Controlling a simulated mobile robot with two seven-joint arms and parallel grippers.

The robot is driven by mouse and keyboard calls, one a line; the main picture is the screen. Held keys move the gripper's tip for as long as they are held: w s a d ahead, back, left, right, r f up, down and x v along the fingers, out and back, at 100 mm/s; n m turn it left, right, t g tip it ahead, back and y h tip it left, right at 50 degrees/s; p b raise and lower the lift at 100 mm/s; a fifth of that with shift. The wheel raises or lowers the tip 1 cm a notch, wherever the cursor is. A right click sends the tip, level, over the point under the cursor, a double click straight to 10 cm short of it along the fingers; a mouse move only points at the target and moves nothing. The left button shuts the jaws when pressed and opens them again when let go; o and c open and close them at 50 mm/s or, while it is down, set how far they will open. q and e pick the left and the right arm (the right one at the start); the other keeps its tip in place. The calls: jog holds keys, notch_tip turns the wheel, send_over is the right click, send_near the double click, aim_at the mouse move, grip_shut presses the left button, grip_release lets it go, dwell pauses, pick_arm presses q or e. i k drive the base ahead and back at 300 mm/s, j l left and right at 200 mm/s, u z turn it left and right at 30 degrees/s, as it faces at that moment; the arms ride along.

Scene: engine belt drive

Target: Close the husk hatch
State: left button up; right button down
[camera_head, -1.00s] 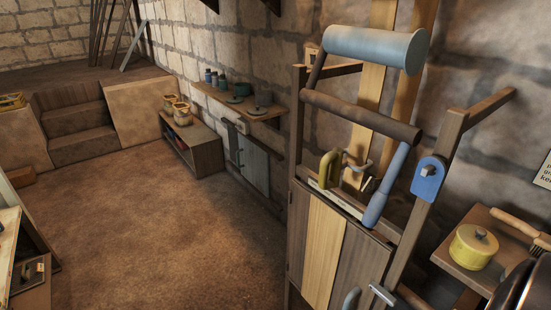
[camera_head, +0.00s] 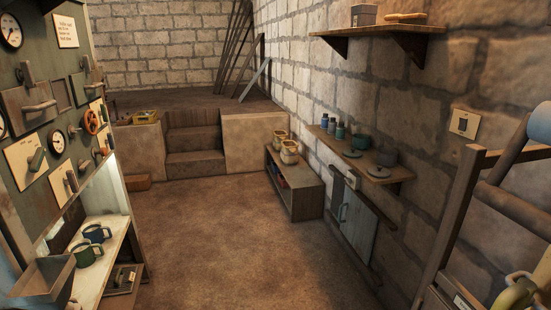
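No part is clearly marked as the husk hatch. On the green machine panel (camera_head: 25,190) at the left there is a grey-brown flap (camera_head: 30,108) with a bar handle; I cannot tell whether it is fully shut. A smaller plate with a handle (camera_head: 82,90) sits to its right. A blue-grey door (camera_head: 357,228) with a light handle is set low on the right wall under a shelf and looks shut. Neither of my grippers is in view.
The brown floor (camera_head: 225,235) in the middle is clear. Mugs (camera_head: 88,250) stand on the machine's ledge. A low cabinet (camera_head: 295,185) with jars and stone steps (camera_head: 193,140) stand farther back. A wooden frame with a blue roller (camera_head: 515,212) fills the right edge.

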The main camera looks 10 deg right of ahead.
aim_at(359, 225)
jog(key=i, duration=1.45)
jog(key=i+l+z, duration=0.1)
jog(key=i+z, duration=0.75)
jog(key=i+j+z, duration=0.3)
jog(key=i+z, duration=0.15)
jog(key=i, duration=0.15)
jog(key=i+l+z, duration=0.15)
jog(key=i, duration=0.4)
jog(key=i+z, duration=0.1)
jog(key=i, duration=0.4)
